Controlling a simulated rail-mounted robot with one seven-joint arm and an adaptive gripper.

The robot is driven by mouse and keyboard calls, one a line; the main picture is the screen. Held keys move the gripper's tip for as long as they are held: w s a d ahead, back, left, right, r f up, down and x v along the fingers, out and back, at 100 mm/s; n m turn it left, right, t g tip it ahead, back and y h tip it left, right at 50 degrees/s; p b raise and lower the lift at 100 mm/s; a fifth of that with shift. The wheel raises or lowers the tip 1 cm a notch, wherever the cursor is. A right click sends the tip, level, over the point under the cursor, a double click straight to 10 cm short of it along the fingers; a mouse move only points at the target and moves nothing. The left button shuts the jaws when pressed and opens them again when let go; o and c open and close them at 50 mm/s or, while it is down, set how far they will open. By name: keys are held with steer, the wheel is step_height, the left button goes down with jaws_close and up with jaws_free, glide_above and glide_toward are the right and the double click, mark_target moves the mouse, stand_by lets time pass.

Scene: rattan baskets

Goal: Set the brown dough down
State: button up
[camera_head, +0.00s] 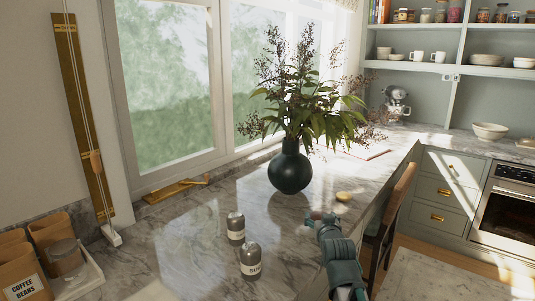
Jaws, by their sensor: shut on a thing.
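My gripper (321,217) is low over the right part of the marble counter, at the end of my teal arm. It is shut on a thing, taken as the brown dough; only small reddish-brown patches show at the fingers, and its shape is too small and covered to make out. I cannot tell whether it touches the counter (190,262). A small pale yellow round thing (343,196) lies on the counter just beyond my gripper, to its right and apart from it.
A dark vase (290,170) with tall plants stands behind my gripper. Two grey lidded jars (236,228) (250,262) stand to its left. A wooden chair (395,205) is at the counter's right edge. Coffee bags (20,270) sit far left. Bare counter lies left of the vase.

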stand_by(0.5)
steer(key=w+d+f+n+y, duration=0.1)
steer(key=w+d+f, duration=0.2)
steer(key=d+f, duration=0.65)
steer(key=w+d+f+y, duration=0.15)
steer(key=d+f, duration=0.45)
steer(key=d, duration=0.7)
steer(key=s+a+r+n+g+y, duration=0.3)
steer(key=a+r+n+g+y, duration=0.2)
steer(key=n+g+y, duration=0.3)
steer(key=shift+s+a+r+n+g+y, duration=0.15)
steer(key=shift+a+r+n+g+y, duration=0.35)
steer(key=shift+n+y, duration=1.3)
steer(key=shift+a+f, duration=0.15)
